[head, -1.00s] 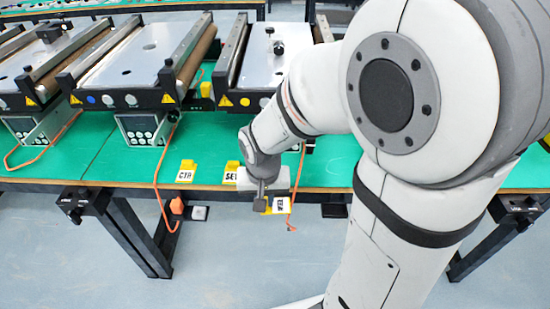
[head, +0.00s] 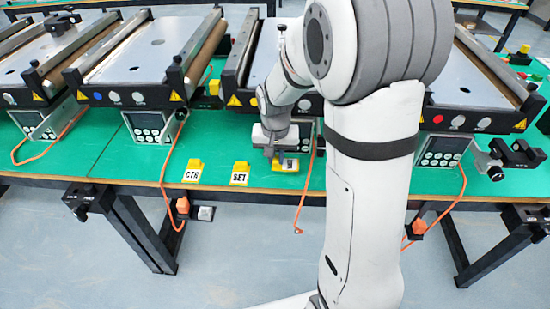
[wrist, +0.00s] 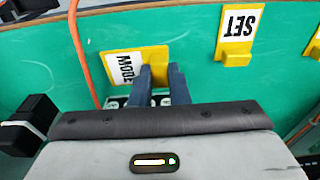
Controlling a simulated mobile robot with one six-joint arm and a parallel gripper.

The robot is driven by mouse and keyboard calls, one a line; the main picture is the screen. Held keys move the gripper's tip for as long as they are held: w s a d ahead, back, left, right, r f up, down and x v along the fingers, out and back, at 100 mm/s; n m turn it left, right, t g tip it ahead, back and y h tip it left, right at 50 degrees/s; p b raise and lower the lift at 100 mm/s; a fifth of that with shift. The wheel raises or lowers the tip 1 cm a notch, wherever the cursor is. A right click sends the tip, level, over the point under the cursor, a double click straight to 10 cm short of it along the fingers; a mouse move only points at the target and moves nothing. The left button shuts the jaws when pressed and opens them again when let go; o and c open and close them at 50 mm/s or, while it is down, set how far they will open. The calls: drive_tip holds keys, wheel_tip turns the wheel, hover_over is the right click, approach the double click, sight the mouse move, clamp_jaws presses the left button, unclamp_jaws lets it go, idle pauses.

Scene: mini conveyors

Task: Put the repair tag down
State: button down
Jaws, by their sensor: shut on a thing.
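My gripper (head: 277,157) is shut on a yellow tag (head: 288,166) over the front of the green bench (head: 225,150). In the wrist view the two fingers of my gripper (wrist: 160,72) close on the raised yellow grip of this tag (wrist: 140,57). The CTR tag (head: 194,171) lies farther left.
Mini conveyors (head: 140,60) stand in a row behind, with control boxes (head: 147,127) in front. An orange cable (head: 306,190) hangs over the bench edge beside my gripper; it also shows in the wrist view (wrist: 79,50). Green surface left of the CTR tag is partly free.

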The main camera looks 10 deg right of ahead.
sight(276, 156)
drive_tip(key=shift+w+d, duration=0.2)
drive_tip(key=shift+w, duration=0.35)
drive_tip(key=shift+w+d+f, duration=0.1)
drive_tip(key=shift+w+f, duration=0.05)
drive_tip(key=shift+w, duration=0.1)
drive_tip(key=shift+f, duration=1.6)
drive_tip(key=shift+f, duration=0.25)
drive_tip(key=c, duration=1.4)
unclamp_jaws()
drive_tip(key=shift+r, duration=0.1)
